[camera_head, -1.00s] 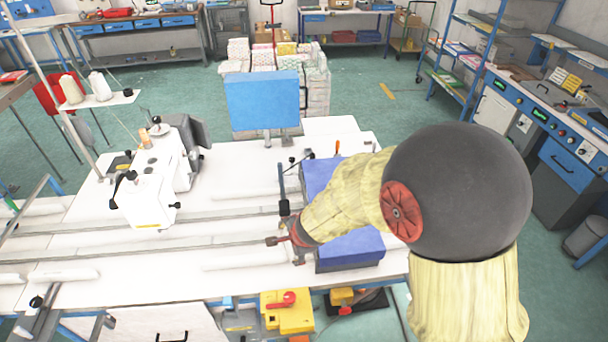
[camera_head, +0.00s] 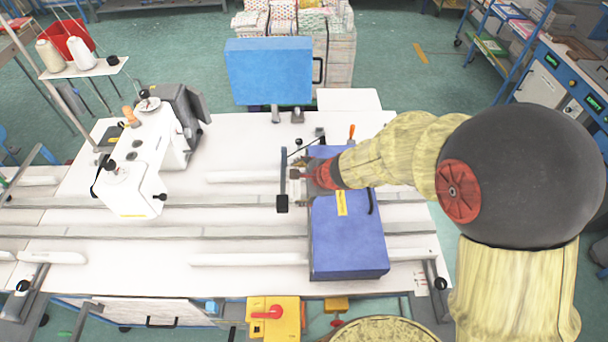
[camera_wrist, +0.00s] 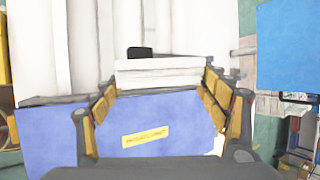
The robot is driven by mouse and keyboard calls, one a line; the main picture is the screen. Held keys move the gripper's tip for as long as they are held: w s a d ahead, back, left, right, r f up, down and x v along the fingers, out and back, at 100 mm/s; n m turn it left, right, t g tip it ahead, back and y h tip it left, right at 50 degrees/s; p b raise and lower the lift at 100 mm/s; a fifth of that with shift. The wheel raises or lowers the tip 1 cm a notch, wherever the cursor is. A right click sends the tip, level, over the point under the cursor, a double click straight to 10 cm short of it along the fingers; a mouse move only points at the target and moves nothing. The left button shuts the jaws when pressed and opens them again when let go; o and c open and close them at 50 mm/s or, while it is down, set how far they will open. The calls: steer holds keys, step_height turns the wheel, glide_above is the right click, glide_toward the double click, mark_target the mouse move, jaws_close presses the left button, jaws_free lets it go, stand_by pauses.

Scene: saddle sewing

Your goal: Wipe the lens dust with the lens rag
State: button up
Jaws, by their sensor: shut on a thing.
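My gripper (camera_head: 304,174) is over the back left part of the blue box (camera_head: 345,250), beside a dark upright bracket (camera_head: 283,190). In the wrist view, my gripper (camera_wrist: 160,92) has its fingers spread on both sides of a pale, layered, block-like thing (camera_wrist: 160,75) and is shut on it. It may be the lens rag, folded, but I cannot tell for sure. The blue box with its yellow label (camera_wrist: 146,137) shows below the fingers. No lens or lens dust can be made out in either view.
A white sewing machine (camera_head: 135,165) stands on the left of the white table (camera_head: 235,160). A blue panel (camera_head: 268,72) rises at the back edge. Long rails (camera_head: 230,231) cross the table. A yellow switch box (camera_head: 273,318) is at the front.

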step_height(320, 180, down, 14)
steer(key=b, duration=1.3)
steer(key=shift+a+r, duration=0.1)
steer(key=shift+a, duration=0.55)
stand_by(0.4)
steer(key=shift+w, duration=3.15)
steer(key=s+b, duration=0.2)
steer(key=s, duration=0.4)
steer(key=shift+s, duration=0.2)
steer(key=shift+d, duration=0.1)
steer(key=shift+d, duration=0.45)
